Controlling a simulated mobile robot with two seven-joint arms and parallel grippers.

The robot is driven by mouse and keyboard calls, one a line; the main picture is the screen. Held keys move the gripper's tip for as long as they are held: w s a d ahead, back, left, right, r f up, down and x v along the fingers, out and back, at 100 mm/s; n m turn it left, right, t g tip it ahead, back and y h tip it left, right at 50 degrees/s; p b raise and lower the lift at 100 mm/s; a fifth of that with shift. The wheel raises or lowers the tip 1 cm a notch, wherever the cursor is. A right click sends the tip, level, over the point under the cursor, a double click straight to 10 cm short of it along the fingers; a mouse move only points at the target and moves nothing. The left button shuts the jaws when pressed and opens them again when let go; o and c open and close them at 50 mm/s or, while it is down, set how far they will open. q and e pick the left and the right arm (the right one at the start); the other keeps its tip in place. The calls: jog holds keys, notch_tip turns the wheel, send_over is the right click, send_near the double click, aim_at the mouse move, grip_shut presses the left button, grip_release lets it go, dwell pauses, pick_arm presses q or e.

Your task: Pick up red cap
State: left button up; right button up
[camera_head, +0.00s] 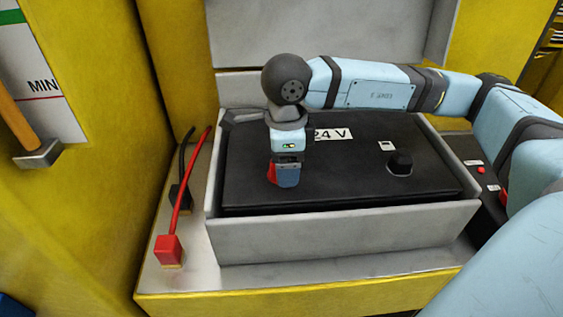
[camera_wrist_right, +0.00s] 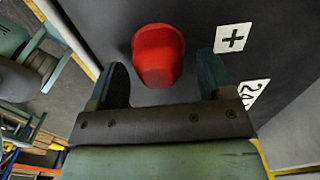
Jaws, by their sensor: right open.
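The red cap (camera_head: 271,174) sits on the left part of the black battery's top (camera_head: 340,180). In the head view it is mostly hidden behind my right gripper (camera_head: 286,180), which points down over it. In the right wrist view the round red cap (camera_wrist_right: 158,52) lies between the two fingers of my right gripper (camera_wrist_right: 162,68). The gripper is open, with a gap showing on each side of the cap. A white plus label (camera_wrist_right: 233,38) is beside the cap. My left gripper is not in view.
A black cap (camera_head: 400,163) stands on the battery's right part. A grey tray wall (camera_head: 345,232) surrounds the battery. A red connector (camera_head: 169,250) and a black connector (camera_head: 180,195) with cables stand to the left. A yellow wall and a hammer-like tool (camera_head: 38,152) are at the far left.

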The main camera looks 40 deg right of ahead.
jog(key=shift+f, duration=0.25)
jog(key=c, duration=1)
jog(key=shift+r, duration=0.15)
